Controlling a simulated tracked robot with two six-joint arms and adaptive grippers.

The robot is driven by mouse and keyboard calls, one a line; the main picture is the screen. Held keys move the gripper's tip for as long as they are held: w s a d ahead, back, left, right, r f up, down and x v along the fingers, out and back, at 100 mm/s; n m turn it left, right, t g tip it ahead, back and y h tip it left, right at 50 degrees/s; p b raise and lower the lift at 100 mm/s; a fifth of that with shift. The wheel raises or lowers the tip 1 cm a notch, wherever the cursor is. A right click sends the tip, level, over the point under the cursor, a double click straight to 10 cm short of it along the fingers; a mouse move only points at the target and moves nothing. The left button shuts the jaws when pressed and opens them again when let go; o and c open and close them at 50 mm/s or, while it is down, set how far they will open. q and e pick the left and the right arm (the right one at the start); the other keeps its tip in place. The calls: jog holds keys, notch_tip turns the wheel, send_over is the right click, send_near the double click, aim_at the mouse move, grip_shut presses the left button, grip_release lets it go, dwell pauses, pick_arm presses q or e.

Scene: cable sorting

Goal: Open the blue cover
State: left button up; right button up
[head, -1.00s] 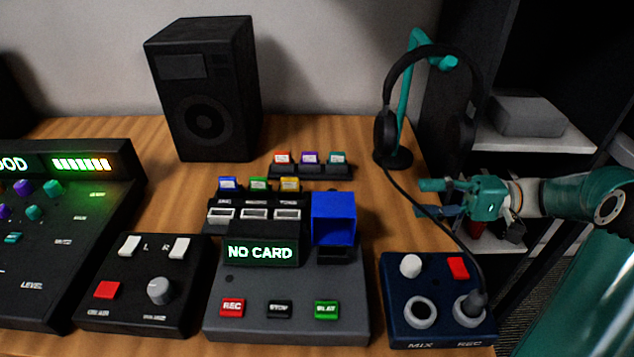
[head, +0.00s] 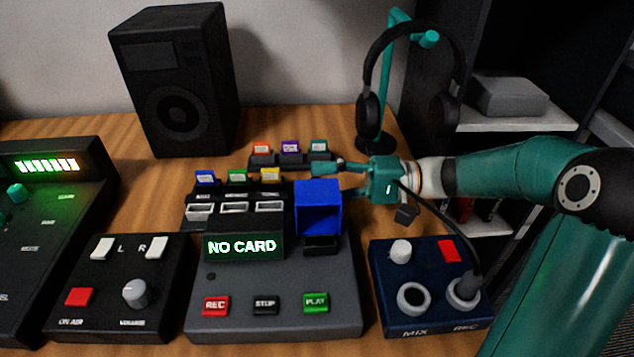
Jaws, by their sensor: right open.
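The blue cover (head: 318,206) is a box-like piece on the right side of the grey recorder (head: 275,327), beside the lit "NO CARD" display (head: 243,246). A dark slot (head: 321,245) shows just below its front edge. My right gripper (head: 346,178) is open and empty, its fingers pointing left. The fingertips are at the upper right of the cover, one finger behind its top edge in the picture. I cannot tell whether they touch it. My left gripper is not in view.
Several coloured cards stand in racks behind the recorder, such as the orange one (head: 262,150). A headphone stand (head: 386,75) is behind my right gripper. A cable runs down to the blue mixer box (head: 430,310) on the right. A speaker (head: 177,85) stands at the back left.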

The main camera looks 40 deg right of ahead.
jog(key=shift+x, duration=0.9)
jog(key=shift+s, duration=0.1)
grip_shut()
